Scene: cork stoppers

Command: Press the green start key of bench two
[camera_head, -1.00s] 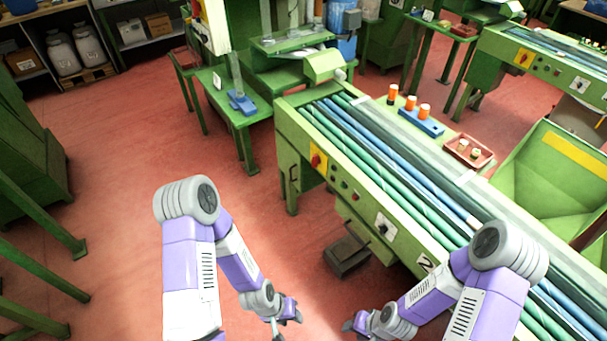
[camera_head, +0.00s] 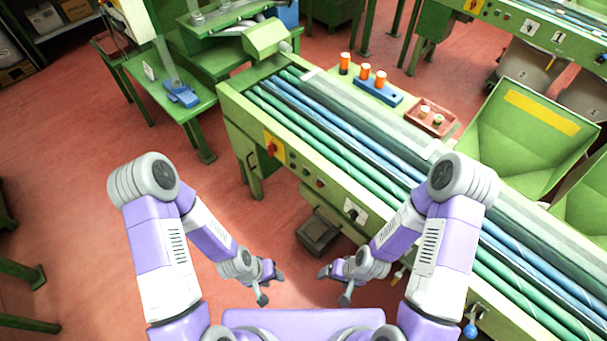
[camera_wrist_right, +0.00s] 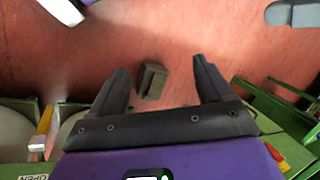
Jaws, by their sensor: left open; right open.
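The near green bench (camera_head: 228,110) runs diagonally across the head view, carrying green and blue rods. Its front panel has a red switch on a yellow plate (camera_head: 273,148), a row of small keys (camera_head: 306,171) and a dial on a white plate (camera_head: 354,211). The keys are too small to tell surely which is green. My left gripper (camera_head: 270,287) is open and empty over the floor in front of the bench. My right gripper (camera_head: 333,286) is open and empty beside it, apart from the panel; its spread fingers show in the right wrist view (camera_wrist_right: 160,75). My right arm covers part of the panel.
A dark box (camera_head: 318,235) sits on the red floor below the panel. On the bench's far side are a blue block with orange-topped pieces (camera_head: 382,94) and a red tray (camera_head: 443,125).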

